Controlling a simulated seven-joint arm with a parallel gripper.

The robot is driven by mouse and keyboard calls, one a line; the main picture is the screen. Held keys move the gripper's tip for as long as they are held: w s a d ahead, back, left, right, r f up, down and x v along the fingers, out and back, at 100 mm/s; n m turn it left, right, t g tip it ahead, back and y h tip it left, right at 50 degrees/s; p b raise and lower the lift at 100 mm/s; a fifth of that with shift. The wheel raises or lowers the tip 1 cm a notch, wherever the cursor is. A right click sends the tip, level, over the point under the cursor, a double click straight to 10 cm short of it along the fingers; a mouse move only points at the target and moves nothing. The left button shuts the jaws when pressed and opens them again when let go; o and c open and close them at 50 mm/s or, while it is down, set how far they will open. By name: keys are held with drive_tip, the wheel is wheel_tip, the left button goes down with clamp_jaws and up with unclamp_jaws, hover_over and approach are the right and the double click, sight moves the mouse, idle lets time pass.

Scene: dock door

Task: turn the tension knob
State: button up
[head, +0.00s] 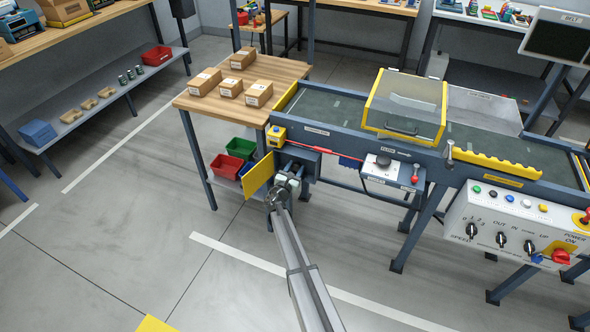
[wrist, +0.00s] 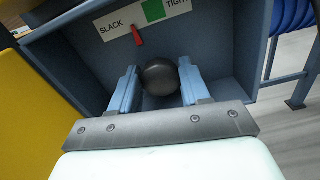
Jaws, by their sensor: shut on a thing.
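The tension knob (wrist: 160,77) is a dark round ball in the wrist view, inside a blue-grey recess on the conveyor's end. My gripper (wrist: 158,88) is shut on it, with one light-blue finger on each side. Behind the knob is a label (wrist: 145,17) reading SLACK on the left and TIGHT beside a green patch on the right. A red pointer (wrist: 137,36) stands at the SLACK side, left of the green patch. In the head view my gripper (head: 288,181) reaches the recess, and the knob is hidden there.
An open yellow door (head: 258,177) stands just left of my gripper, and it also fills the wrist view's left edge (wrist: 28,110). The conveyor (head: 345,112) runs to the right. A wooden table (head: 218,108) with several cartons stands behind left. Open floor lies in front.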

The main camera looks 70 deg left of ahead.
drive_tip(key=m, duration=1.1)
drive_tip(key=shift+w+d+f+m, duration=0.1)
drive_tip(key=shift+f+m, duration=0.05)
drive_tip(key=shift+m, duration=0.25)
idle(0.4)
drive_tip(key=o, duration=1)
